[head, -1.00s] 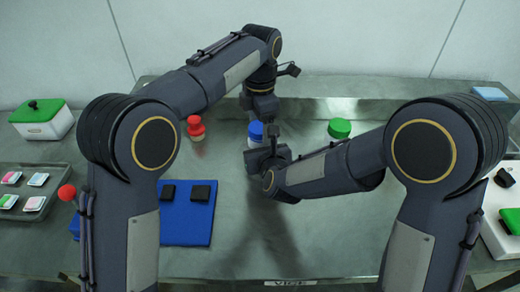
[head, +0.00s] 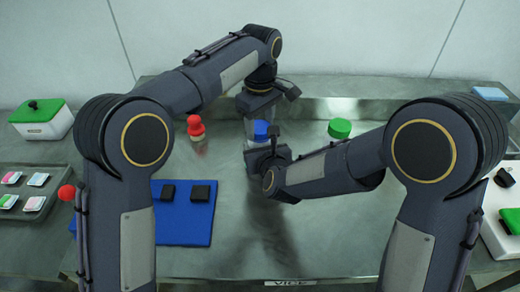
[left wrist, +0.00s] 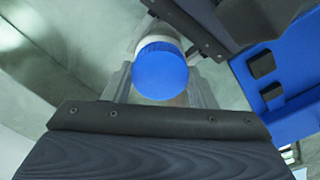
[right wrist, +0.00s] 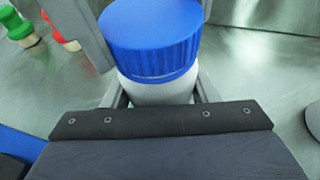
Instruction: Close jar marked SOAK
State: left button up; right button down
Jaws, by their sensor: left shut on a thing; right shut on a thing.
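A jar with a blue lid (head: 261,130) stands at the middle of the bench; no marking on it is legible. In the right wrist view its pale body (right wrist: 158,92) is below the ribbed blue lid (right wrist: 150,38). The lid is on the jar's top; I cannot tell how tight it is. My left gripper (left wrist: 161,75) comes from above and is shut on the blue lid, one finger on each side. My right gripper (right wrist: 160,95) is shut on the jar body below the lid. In the head view the right arm partly hides the jar.
A red-lidded jar (head: 196,127) stands to the left and a green-lidded jar (head: 340,128) to the right. A blue mat (head: 183,228) with two dark blocks lies front left. A tray (head: 32,212) and a green-topped box (head: 40,118) are at far left.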

pick_arm(q)
jog(key=m, duration=1)
jog(key=shift+m, duration=0.3)
jog(key=m, duration=2)
jog(key=shift+f, duration=0.1)
jog(key=m, duration=0.9)
jog(key=shift+m, duration=0.4)
jog(key=o, duration=1.1)
